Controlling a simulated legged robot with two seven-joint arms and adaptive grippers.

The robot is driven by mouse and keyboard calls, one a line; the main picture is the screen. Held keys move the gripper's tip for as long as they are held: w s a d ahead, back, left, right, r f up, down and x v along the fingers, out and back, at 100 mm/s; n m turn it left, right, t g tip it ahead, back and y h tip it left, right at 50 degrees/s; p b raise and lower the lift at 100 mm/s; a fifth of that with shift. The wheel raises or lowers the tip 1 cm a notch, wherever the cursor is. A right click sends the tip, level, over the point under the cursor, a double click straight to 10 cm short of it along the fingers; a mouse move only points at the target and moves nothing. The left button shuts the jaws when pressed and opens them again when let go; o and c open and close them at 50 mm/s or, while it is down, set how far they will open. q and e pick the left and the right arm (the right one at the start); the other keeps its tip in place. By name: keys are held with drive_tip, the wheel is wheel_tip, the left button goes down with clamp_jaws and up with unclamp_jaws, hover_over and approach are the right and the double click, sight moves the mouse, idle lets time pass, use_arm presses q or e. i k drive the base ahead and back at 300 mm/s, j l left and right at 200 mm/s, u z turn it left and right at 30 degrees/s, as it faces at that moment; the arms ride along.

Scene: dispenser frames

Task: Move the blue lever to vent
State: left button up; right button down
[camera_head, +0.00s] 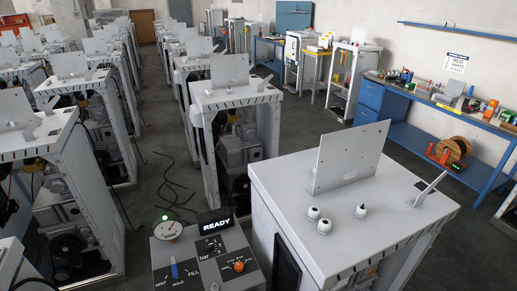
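The blue lever (174,269) stands on the grey control panel (207,253) at the bottom of the head view, left of the middle. It looks roughly upright, above the HOLD label. The VENT label (160,284) is to its lower left and the FILL label (193,272) to its right. A round gauge (168,231) with a green light above it sits at the panel's upper left. Neither of my grippers is in view.
An orange knob (239,266) is on the panel's right part. A large white dispenser frame (390,213) with an upright plate stands close on the right. Rows of similar frames fill the left. Black cables (175,190) lie on the floor behind the panel. A blue workbench (430,110) is along the right wall.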

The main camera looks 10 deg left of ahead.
sight(173, 266)
drive_tip(key=j+u, duration=0.1)
drive_tip(key=u, duration=0.25)
drive_tip(key=j+u, duration=0.1)
drive_tip(key=u, duration=0.6)
drive_tip(key=j+z, duration=0.1)
drive_tip(key=z, duration=0.3)
drive_tip(key=j+z, duration=0.15)
drive_tip(key=z, duration=0.2)
drive_tip(key=j+z, duration=0.1)
drive_tip(key=z, duration=0.3)
drive_tip(key=i+j, duration=0.05)
